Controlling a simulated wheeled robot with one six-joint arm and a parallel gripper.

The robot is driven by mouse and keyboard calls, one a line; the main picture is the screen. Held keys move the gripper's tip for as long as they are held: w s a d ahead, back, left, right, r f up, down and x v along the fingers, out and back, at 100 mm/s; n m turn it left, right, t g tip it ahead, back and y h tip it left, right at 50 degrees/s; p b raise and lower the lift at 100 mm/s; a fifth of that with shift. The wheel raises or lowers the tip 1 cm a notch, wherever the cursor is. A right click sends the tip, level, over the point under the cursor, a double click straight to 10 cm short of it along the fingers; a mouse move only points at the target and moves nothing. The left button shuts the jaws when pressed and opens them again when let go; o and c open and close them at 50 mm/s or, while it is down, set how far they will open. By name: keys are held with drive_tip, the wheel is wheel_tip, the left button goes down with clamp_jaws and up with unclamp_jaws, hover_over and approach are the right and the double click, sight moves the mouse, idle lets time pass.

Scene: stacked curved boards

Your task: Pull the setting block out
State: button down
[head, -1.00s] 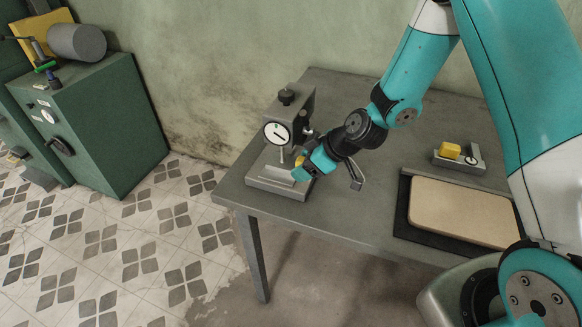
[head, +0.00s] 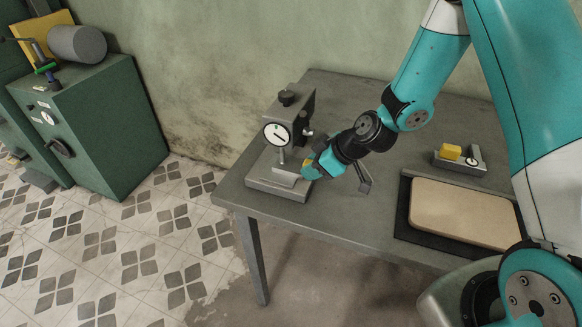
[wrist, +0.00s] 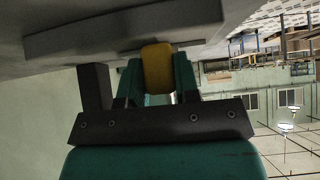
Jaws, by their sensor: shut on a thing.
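A yellow block, the setting block (wrist: 157,68), sits between the two teal fingers of my gripper (wrist: 159,82) in the wrist view. In the head view my gripper (head: 311,169) is shut on it at the right side of the dial gauge stand (head: 277,186). Only a small yellow part of the block (head: 307,162) shows there; the fingers hide the rest. The round white dial (head: 277,134) and its spindle stand just left of my gripper, above the grey base. I cannot tell whether the block touches the base.
A grey fixture (head: 470,163) with another yellow piece (head: 451,151) lies at the table's right. The grey table (head: 350,215) is clear between stand and mat. A green cabinet (head: 100,130) stands at left.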

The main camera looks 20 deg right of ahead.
drive_tip(key=shift+s+d+b, duration=0.45)
drive_tip(key=shift+s+d, duration=0.45)
drive_tip(key=shift+d, duration=0.35)
drive_tip(key=shift+s+d+b, duration=0.4)
drive_tip(key=shift+s+d, duration=0.55)
drive_tip(key=shift+d, duration=0.3)
drive_tip(key=shift+s+d+b, duration=0.45)
drive_tip(key=shift+s+d, duration=0.45)
drive_tip(key=shift+d, duration=0.35)
